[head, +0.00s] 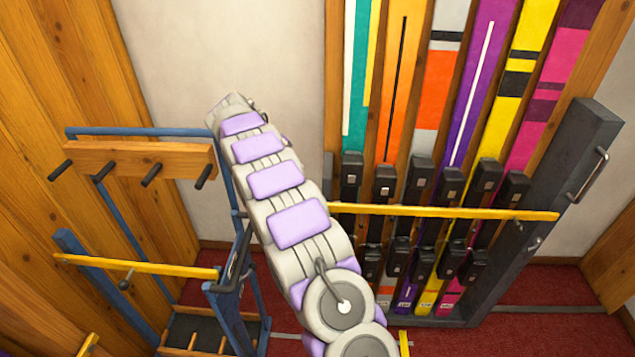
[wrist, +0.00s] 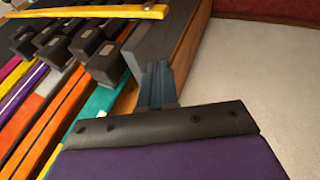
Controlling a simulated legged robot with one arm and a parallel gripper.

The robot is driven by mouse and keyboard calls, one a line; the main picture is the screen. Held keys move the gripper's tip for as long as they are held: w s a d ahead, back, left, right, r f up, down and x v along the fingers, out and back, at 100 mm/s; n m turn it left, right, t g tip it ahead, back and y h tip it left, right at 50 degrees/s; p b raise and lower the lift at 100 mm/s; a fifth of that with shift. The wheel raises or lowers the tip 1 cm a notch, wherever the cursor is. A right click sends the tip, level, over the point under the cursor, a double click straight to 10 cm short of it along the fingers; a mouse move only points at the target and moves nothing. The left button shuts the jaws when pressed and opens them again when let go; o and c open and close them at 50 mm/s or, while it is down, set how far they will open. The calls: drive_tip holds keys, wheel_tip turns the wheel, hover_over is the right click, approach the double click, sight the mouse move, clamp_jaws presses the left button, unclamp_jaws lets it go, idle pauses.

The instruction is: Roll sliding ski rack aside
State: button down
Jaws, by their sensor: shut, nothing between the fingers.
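The sliding ski rack stands against the wall on the right of the head view, with a dark end post (head: 560,190) bearing a metal handle (head: 588,175). It holds several upright coloured skis, among them an orange one (head: 398,80), with black bindings, behind a yellow bar (head: 450,212). In the wrist view, the rack's dark-faced, wood-sided end post (wrist: 165,35) is beside the teal ski (wrist: 100,102). My gripper (wrist: 155,80) is shut and empty, its blue fingers overlapping this post's lower end in the picture. Contact cannot be told. My arm hides the gripper in the head view.
A blue frame (head: 135,131) with a wooden peg board (head: 140,158) and a yellow bar (head: 130,265) stands at the left. A floor rail (head: 545,308) runs along the red carpet (head: 540,335). Bare wall (head: 235,60) shows between frame and rack.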

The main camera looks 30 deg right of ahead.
drive_tip(key=w+d+f+m+h+p, duration=0.1)
drive_tip(key=w+d+f+m, duration=0.1)
drive_tip(key=w+f, duration=0.4)
drive_tip(key=shift+w+d+f, duration=0.25)
drive_tip(key=shift+d+f, duration=0.15)
